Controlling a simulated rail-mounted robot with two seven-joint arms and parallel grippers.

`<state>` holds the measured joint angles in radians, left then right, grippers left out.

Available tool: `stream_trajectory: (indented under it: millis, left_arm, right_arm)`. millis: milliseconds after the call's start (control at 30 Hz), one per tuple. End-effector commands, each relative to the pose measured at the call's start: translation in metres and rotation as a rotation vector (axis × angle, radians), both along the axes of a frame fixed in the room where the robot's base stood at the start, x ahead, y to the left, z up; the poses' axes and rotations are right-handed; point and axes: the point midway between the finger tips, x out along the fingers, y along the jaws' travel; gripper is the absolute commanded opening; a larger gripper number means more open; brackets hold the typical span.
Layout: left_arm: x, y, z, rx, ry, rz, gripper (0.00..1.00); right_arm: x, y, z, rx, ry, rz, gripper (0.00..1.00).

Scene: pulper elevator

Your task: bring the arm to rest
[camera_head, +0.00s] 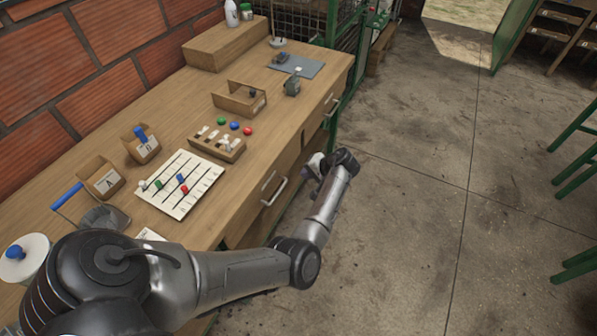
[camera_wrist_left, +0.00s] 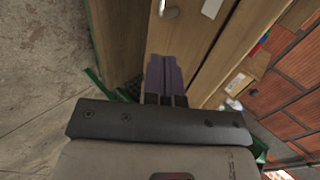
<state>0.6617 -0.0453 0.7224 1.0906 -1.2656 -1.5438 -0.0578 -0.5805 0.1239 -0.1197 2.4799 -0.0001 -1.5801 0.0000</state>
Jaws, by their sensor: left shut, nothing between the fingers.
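My left arm comes in from the lower left of the head view and reaches past the front of the wooden workbench (camera_head: 240,205). My left gripper (camera_head: 315,166) is beside the bench's drawer front, just off its edge and above the concrete floor. In the left wrist view its two dark fingers (camera_wrist_left: 164,75) are together and empty, pointing along the wooden drawer front. Part of the gripper is hidden behind my wrist in the head view. My right gripper is in neither view.
The bench top holds a white slotted board (camera_head: 180,184) with coloured pegs, small bins A (camera_head: 106,182) and B (camera_head: 146,149), a peg rack (camera_head: 217,143) and an open wooden tray (camera_head: 239,100). A drawer handle (camera_head: 275,192) sticks out near my forearm. Open floor (camera_head: 410,230) lies right.

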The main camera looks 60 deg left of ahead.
Motion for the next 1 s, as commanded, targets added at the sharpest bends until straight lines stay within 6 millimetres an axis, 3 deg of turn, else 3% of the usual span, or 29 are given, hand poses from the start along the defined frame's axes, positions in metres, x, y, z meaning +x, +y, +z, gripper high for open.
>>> stream_trajectory:
  millis: [200,667,1000]
  left_arm:
    - [0.011,-0.018,0.020,0.000,-0.001,-0.001,0.00]
    - [0.015,-0.025,0.029,0.001,0.001,0.000,0.00]
    - [0.015,-0.025,0.085,0.000,0.001,-0.001,0.00]
  right_arm:
    - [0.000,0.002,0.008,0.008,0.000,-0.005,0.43]
    - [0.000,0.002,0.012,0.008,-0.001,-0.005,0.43]
    - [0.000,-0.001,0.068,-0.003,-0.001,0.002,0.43]
